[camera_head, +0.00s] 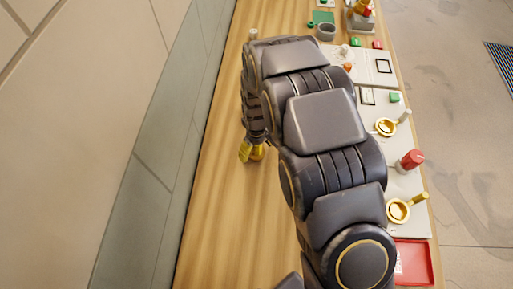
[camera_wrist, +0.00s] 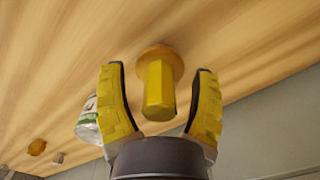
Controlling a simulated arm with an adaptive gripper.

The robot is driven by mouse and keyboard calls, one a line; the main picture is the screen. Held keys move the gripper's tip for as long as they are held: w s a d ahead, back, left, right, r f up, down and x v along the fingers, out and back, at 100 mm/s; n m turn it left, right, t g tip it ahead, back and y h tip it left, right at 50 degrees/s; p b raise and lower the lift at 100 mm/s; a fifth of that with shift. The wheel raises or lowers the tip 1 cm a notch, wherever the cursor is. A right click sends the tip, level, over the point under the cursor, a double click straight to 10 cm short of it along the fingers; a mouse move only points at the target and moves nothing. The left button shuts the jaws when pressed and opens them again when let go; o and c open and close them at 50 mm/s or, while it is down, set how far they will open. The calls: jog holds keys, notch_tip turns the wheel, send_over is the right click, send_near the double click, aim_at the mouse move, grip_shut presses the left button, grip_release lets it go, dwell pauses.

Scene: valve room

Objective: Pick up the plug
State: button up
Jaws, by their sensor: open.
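The plug (camera_wrist: 158,85) is yellow, with a hexagonal shaft and a wider round orange-gold flange against the wooden tabletop. In the wrist view, my gripper (camera_wrist: 159,78) is open, with one yellow-padded finger on each side of the plug. Gaps show between the plug and both fingers, so it is not gripped. In the head view, the gripper (camera_head: 246,150) is at the left of the table, mostly hidden by my arm. A gold part of the plug (camera_head: 258,153) shows beside a yellow finger.
In the wrist view, a white and green object (camera_wrist: 88,122) is partly behind the left finger, and an orange knob-like thing (camera_wrist: 37,147) lies farther left. Pale panels with a red-capped fitting (camera_head: 411,160) and a red tray (camera_head: 415,262) line the table's right. The near-left tabletop is clear.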

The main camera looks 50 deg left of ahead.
jog(key=shift+c, duration=0.4)
grip_shut()
jog(key=shift+d, duration=0.1)
